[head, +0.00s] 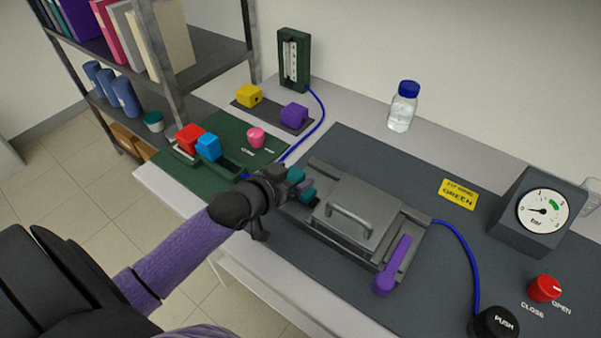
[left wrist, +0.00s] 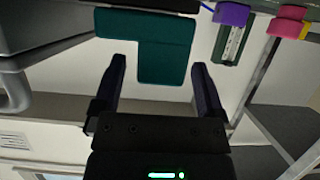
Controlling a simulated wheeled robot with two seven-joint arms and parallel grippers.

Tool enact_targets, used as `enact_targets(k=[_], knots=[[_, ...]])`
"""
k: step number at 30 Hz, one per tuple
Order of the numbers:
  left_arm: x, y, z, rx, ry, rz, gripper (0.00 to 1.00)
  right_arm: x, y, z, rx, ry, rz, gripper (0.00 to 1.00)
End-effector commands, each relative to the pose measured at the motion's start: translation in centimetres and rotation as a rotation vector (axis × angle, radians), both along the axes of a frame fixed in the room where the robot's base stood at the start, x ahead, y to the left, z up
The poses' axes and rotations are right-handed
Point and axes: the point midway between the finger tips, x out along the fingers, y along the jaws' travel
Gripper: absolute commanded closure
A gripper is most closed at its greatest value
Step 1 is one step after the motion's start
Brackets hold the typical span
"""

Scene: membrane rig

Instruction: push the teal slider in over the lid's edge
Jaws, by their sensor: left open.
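The teal slider (head: 307,196) sits at the left end of the grey metal rig, beside the lid (head: 375,198) with its bar handle. My gripper partly hides it in the head view, so I cannot tell how far it reaches over the lid's edge. In the left wrist view the slider (left wrist: 165,50) shows as a teal T- or L-shaped block. My left gripper (head: 295,186) is at the slider. Its two dark fingers (left wrist: 158,66) are apart, with the block's lower part ahead of and between them; contact is unclear. My right gripper is out of view.
A purple lever (head: 393,266) lies at the rig's right end. Blue tubing (head: 467,255) runs to the right. A pressure gauge (head: 543,211), red knob (head: 545,288) and black push button (head: 496,323) stand right. A green board (head: 225,150) with red and blue blocks lies left.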

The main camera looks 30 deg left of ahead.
Motion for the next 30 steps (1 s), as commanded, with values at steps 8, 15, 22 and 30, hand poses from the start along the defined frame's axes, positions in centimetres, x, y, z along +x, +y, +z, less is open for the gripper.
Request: enact_targets(k=[8,15,22,30], knots=[[2.5,-0.2,-1.1,-0.002,0.0,0.001,0.09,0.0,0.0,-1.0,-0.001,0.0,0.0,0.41],[2.6,-0.2,-1.1,-0.001,0.0,-0.001,0.11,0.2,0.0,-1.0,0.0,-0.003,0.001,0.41],[2.6,-0.2,-1.1,-0.001,0.0,0.0,0.6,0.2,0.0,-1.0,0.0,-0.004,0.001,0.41],[2.6,-0.2,-1.1,-0.001,0.0,0.0,1.0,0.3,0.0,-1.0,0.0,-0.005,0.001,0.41]])
